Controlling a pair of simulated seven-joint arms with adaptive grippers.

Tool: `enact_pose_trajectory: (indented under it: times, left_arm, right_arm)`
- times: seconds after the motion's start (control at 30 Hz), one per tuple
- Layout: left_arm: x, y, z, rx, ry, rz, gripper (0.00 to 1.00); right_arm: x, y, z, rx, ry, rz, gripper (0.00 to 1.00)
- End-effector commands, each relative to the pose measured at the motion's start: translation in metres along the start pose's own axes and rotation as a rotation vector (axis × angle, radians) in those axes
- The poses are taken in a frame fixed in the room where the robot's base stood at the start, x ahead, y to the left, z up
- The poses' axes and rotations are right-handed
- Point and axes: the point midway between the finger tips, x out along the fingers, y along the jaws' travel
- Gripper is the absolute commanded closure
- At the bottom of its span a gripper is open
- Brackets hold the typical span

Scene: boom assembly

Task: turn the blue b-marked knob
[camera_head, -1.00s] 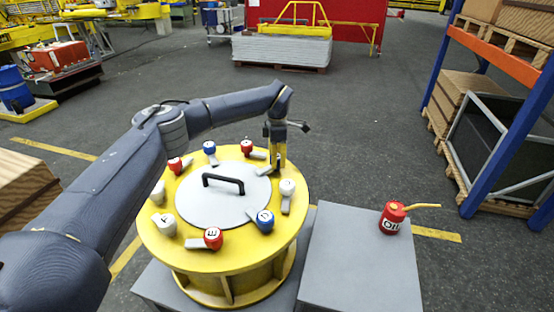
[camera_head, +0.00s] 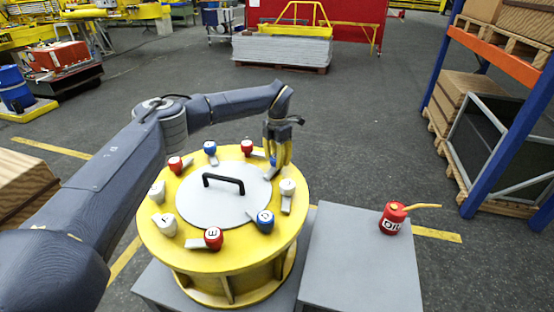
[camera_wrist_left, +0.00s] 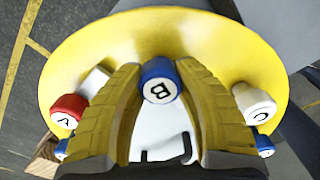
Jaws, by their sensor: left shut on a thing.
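The blue knob marked B (camera_wrist_left: 158,82) stands on the yellow rim of the round drum, at its far right side in the head view (camera_head: 272,162). My left gripper (camera_head: 279,162) points down over it. In the left wrist view the two yellow fingers of my left gripper (camera_wrist_left: 160,72) stand on either side of the knob, and they are shut on it. The letter B looks upside down there. In the head view the fingers hide part of the knob. My right gripper is in neither view.
Red, white and blue knobs with grey levers ring the yellow drum (camera_head: 222,259). A white knob (camera_head: 287,187) is close in front of my fingers. A grey lid with a black handle (camera_head: 222,182) fills the middle. A red oil can (camera_head: 392,218) stands on a grey block.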

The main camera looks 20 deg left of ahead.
Motion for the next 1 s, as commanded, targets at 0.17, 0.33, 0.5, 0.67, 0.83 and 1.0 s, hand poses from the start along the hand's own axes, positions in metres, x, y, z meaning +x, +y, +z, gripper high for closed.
enact_pose_trajectory:
  times: [0.17,0.33,0.5,0.67,0.83,1.0]
  left_arm:
    - [-0.0004,0.0003,0.001,-0.163,-0.002,0.002,0.95]
    - [-0.0006,0.0004,0.0012,-0.325,-0.004,0.001,0.95]
    - [-0.0007,0.001,0.001,-0.486,-0.004,0.002,0.95]
    - [-0.001,0.0012,0.001,-0.635,-0.004,0.001,0.95]
    - [-0.0011,0.0017,0.001,-0.777,-0.006,0.001,0.96]
    - [-0.0012,0.0022,0.0009,-0.894,-0.006,0.001,0.96]
  right_arm:
    - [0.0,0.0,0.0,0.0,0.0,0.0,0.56]
    - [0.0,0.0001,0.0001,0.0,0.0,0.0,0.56]
    - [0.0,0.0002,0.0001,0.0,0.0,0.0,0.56]
    - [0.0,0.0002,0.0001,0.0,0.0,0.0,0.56]
    - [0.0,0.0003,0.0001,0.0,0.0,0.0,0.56]
    - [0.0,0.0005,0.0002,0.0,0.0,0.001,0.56]
